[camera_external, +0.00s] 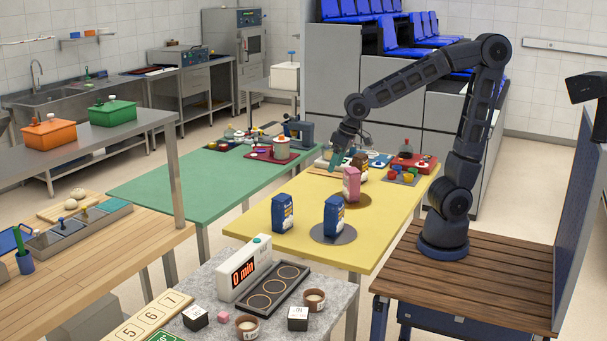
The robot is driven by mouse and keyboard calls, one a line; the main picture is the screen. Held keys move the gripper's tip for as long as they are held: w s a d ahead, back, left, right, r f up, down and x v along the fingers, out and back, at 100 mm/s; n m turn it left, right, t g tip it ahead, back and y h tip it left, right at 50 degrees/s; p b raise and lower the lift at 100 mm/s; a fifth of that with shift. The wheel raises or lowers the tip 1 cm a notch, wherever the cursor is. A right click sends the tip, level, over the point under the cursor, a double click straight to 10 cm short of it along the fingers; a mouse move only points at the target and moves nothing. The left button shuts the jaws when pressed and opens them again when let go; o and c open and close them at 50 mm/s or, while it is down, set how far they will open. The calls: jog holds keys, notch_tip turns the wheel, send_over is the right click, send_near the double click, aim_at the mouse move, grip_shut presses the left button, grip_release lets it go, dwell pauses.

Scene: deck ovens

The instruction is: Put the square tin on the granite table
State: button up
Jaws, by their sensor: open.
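The granite table (344,316) is the grey speckled top at the bottom of the view. My gripper (334,163) is open, pointing down over the far part of the yellow table (300,240). It is small and partly merges with the things around it. I cannot make out for sure which thing is the square tin; small items beneath and behind the gripper are partly hidden. No held object can be made out.
The granite table bears a "0 min" timer (244,270), a black three-ring tray (296,271), brown cups (314,299) and small cubes. Blue bags (333,215) and a pink bag (352,184) stand on the yellow table. A green table (185,183) adjoins it.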

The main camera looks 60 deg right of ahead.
jog(key=s+d+r+m+t+h, duration=0.1)
jog(key=s+d+r, duration=0.3)
jog(key=s+d, duration=1)
jog(key=d, duration=0.3)
jog(key=shift+d+h, duration=0.15)
jog(key=shift+h, duration=0.25)
jog(key=shift+r, duration=0.1)
dwell(1.1)
